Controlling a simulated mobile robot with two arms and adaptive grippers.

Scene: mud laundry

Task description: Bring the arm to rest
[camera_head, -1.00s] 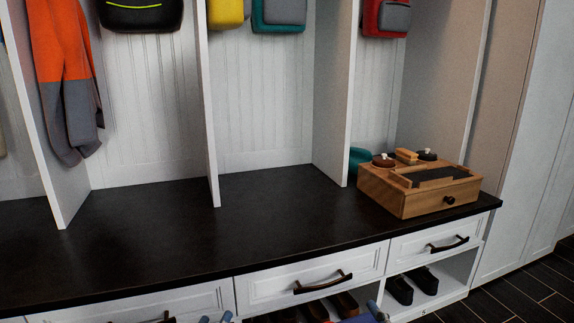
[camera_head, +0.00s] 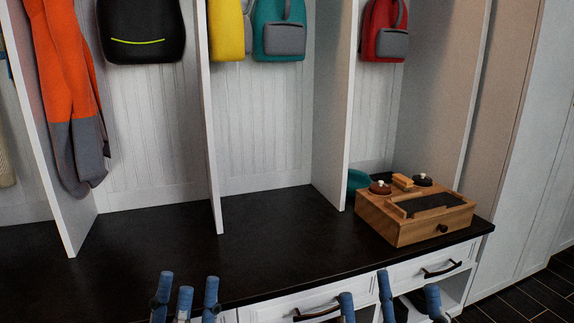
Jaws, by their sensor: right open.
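My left gripper (camera_head: 187,295) is at the bottom of the head view, left of the middle, in front of the bench. Its blue fingertips stand apart with nothing between them. My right gripper (camera_head: 388,298) is at the bottom right of the middle, in front of the drawer fronts. Its blue fingers are spread and empty. Both grippers point upward, and their lower parts and most of both arms are cut off by the picture's bottom edge.
A dark bench top (camera_head: 270,235) runs across, mostly clear. A wooden shoe-care box (camera_head: 400,225) stands at its right end. White dividers (camera_head: 209,130) rise behind. An orange and grey jacket (camera_head: 65,100) and backpacks, including a red one (camera_head: 383,30), hang above. Drawers (camera_head: 425,265) lie below.

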